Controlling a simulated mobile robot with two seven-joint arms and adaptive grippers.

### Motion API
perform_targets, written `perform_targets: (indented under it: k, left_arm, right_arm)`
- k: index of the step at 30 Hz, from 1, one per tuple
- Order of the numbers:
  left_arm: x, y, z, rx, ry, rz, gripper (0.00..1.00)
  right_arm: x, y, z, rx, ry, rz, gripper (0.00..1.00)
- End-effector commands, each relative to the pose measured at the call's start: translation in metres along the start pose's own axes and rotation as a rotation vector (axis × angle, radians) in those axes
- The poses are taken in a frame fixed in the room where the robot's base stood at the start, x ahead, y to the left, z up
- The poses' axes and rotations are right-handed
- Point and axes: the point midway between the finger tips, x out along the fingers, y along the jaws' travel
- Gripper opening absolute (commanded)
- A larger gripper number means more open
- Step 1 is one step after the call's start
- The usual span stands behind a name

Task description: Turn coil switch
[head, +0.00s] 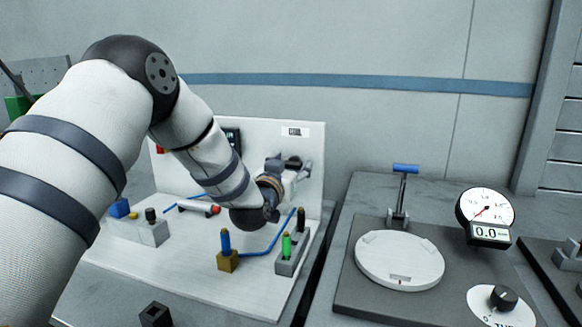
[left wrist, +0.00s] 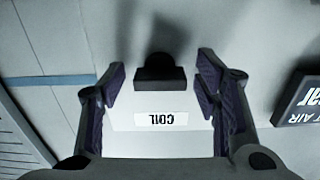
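The coil switch is a small black knob on the upright white panel, above a label that reads COIL upside down in the left wrist view (left wrist: 158,78). In the head view the COIL label (head: 295,132) is at the panel's upper right, and the knob (head: 293,162) shows just below it, partly hidden by my gripper. My left gripper (head: 290,168) is in front of the panel. In the left wrist view its two fingers (left wrist: 160,70) are apart, one on each side of the knob, with visible gaps. My right gripper is out of view.
A dark display (left wrist: 308,98) is beside the switch. The white base (head: 190,272) carries blue tubing (head: 278,238), a brass block (head: 228,261) and a grey block with a green post (head: 287,247). A gauge stand (head: 360,285) stands to the right.

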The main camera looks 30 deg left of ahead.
Motion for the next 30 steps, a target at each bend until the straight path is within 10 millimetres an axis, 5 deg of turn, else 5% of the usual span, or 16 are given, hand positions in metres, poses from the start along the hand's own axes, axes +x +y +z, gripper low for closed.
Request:
perform_targets:
  k: [6,18,30]
  left_arm:
    - [-0.011,0.0,0.0,-0.001,-0.001,0.001,0.57]
    - [-0.107,0.001,0.0,0.0,-0.002,0.002,0.57]
    - [-0.12,0.0,0.0,0.0,0.0,0.0,0.57]
  right_arm:
    - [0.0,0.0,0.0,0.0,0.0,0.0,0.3]
    - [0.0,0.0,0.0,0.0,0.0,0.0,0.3]
    - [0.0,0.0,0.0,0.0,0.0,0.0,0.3]
